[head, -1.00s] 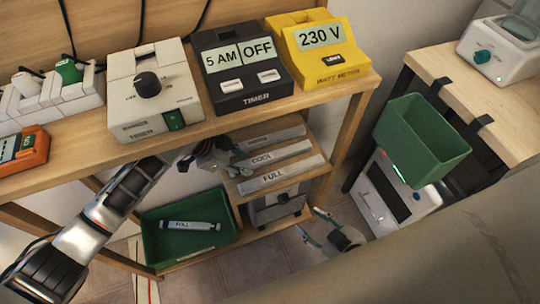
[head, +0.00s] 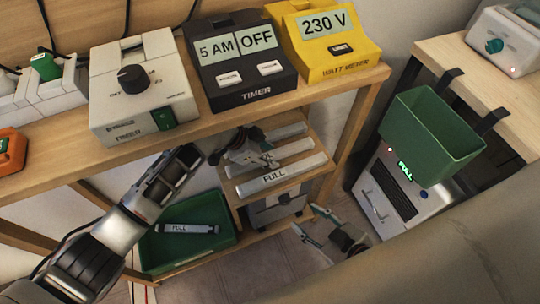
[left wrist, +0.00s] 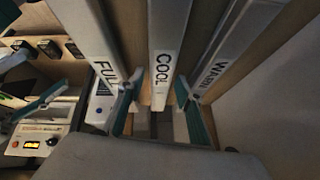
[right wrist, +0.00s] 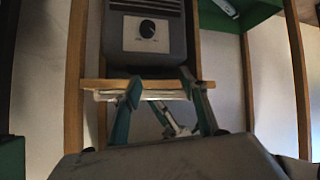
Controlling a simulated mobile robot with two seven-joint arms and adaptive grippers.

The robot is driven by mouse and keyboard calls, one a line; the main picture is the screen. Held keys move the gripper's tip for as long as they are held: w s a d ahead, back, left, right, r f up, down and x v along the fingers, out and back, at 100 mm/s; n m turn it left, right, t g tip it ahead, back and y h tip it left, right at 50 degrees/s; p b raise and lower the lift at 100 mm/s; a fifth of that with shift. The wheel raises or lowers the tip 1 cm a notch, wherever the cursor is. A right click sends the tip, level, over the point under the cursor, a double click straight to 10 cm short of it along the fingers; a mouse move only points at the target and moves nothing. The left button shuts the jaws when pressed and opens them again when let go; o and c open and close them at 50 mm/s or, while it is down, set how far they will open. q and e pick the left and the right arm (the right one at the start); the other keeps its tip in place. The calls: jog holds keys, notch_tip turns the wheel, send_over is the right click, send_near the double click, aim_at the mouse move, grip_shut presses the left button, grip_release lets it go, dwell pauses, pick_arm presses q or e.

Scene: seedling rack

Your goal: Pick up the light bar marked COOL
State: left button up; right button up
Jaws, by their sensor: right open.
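The COOL light bar (left wrist: 163,50) lies white and flat between two others in the left wrist view. In the head view the COOL bar (head: 296,148) is the middle one on the small shelf, its label hidden by my left gripper. My left gripper (left wrist: 155,85) is open, a finger to each side of the COOL bar's near end; I cannot tell if they touch it. It also shows over the shelf in the head view (head: 262,158). My right gripper (head: 315,225) is open and empty, below and right of the shelf.
The FULL bar (head: 294,172) and WARM bar (left wrist: 228,45) flank the COOL bar closely. A green bin (head: 432,140) hangs at right. The tabletop with timers lies above the shelf.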

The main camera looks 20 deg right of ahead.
pick_arm(q)
jog(key=shift+r, duration=0.15)
grip_shut()
